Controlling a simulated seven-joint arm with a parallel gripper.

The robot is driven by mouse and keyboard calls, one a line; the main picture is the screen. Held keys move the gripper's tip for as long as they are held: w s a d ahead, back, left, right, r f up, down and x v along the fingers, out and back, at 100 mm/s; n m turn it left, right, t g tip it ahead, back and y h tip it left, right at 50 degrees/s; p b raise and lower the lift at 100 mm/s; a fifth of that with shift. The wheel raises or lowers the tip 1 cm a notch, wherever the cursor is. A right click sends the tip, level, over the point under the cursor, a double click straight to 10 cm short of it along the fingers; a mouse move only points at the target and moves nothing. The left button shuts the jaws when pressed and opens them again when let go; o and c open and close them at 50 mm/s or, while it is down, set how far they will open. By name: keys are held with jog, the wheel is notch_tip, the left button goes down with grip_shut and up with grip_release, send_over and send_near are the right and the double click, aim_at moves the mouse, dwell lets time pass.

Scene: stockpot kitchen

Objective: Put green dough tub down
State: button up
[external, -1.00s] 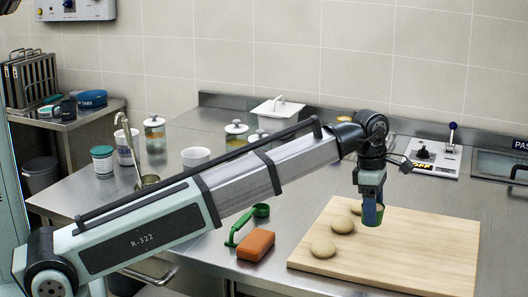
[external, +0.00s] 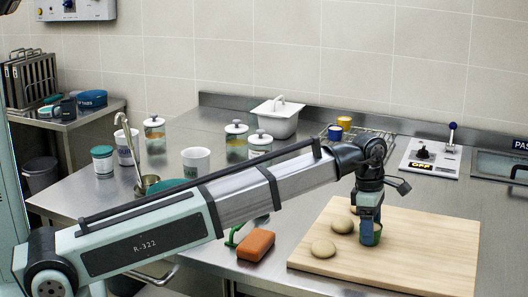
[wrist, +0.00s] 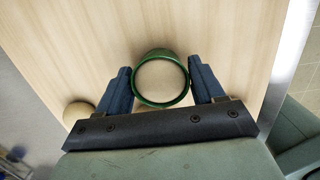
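The green dough tub (external: 377,236) is a small round tub with a green rim and a pale inside. One finger partly hides the tub in the external view.
Pale dough balls (external: 323,249) lie on the board left of the tub. An orange block (external: 256,245) lies left of the board. A wire rack (external: 362,133) with small cups stands behind my arm. The board's right side is clear.

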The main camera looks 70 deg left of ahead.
jog(key=o, duration=0.3)
jog(key=shift+o, duration=0.2)
jog(key=shift+r, duration=0.15)
notch_tip(320, 180, up, 11)
jog(key=a, duration=0.1)
jog(key=shift+s+r, duration=0.15)
jog(key=shift+s, duration=0.3)
jog(key=shift+o, duration=0.3)
jog(key=shift+r, duration=0.3)
